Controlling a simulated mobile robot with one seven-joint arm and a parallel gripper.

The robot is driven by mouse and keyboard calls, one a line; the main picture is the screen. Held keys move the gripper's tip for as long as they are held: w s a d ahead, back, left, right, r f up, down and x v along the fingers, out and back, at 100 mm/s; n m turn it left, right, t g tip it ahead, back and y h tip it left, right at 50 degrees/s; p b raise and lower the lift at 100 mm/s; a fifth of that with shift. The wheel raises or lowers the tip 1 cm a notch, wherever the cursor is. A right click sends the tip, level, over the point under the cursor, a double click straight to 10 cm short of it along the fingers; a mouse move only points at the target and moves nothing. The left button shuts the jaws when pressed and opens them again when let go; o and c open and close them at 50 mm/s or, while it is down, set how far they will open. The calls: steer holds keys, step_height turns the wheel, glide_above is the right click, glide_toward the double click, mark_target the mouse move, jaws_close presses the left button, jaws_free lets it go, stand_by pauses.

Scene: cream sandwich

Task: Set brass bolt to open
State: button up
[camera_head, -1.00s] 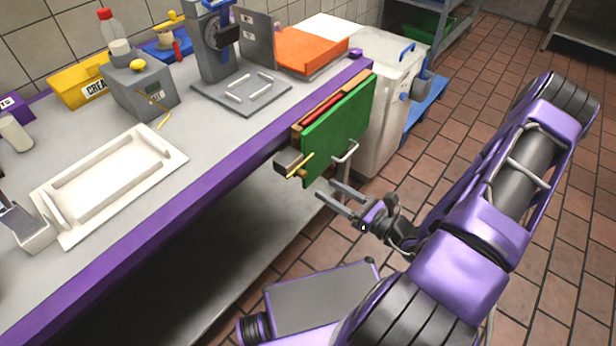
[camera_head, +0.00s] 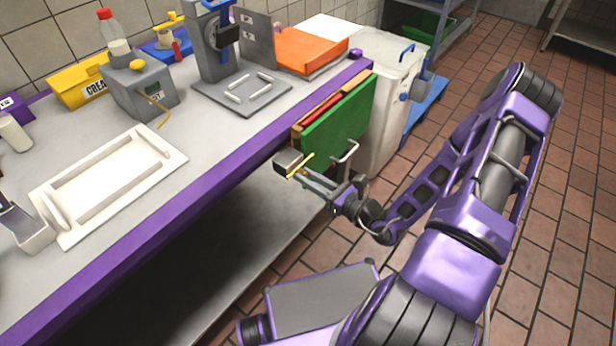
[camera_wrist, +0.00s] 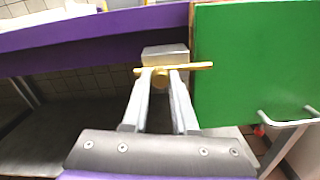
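The brass bolt (camera_head: 300,166) is a thin gold bar at a grey block (camera_head: 287,160) under the counter's front edge, beside the green panel (camera_head: 339,133). In the wrist view the bolt (camera_wrist: 200,66) lies almost level across my fingertips, with a round brass knob (camera_wrist: 160,79) between the fingers. My gripper (camera_wrist: 162,76) is open, one finger on each side of the knob. In the head view my gripper (camera_head: 305,176) reaches up to the bolt from the lower right. Whether the fingers touch the bolt cannot be told.
A metal handle (camera_head: 346,152) sticks out from the green panel, close to my gripper. The purple counter edge (camera_head: 210,178) runs above the bolt. A white bin (camera_head: 395,95) stands behind the panel. Brick floor is clear at the right.

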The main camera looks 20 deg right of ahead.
jaws_close()
stand_by(1.0)
